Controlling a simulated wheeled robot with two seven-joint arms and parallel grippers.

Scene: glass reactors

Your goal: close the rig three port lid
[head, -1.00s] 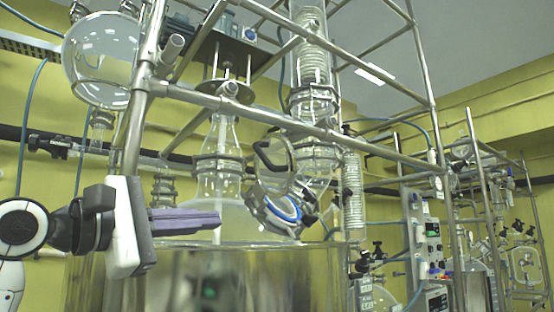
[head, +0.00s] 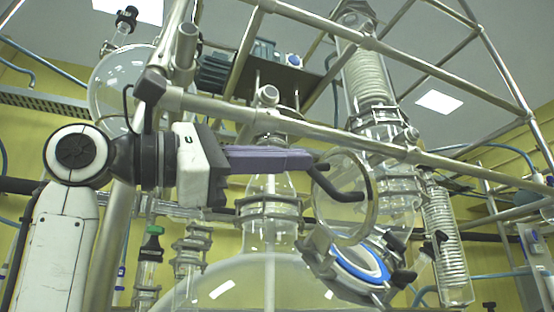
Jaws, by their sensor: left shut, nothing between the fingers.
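The port lid (head: 328,208) is a round glass disc with a metal rim and a black bar handle (head: 343,195). It stands open, tipped up above the port. The port (head: 372,272) has a blue and white ring and sits on the shoulder of the large glass vessel (head: 235,280). My left gripper (head: 312,159) has purple fingers, shut and empty. Its fingertips are at the upper left of the lid's rim, near the handle's upper end; I cannot tell whether they touch. My right gripper is not in view.
A metal frame bar (head: 330,134) runs across just above the gripper and lid. A condenser with a coil (head: 368,72) stands behind at the upper right. A flanged glass neck (head: 270,222) rises left of the lid. A second coil condenser (head: 442,240) stands to the right.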

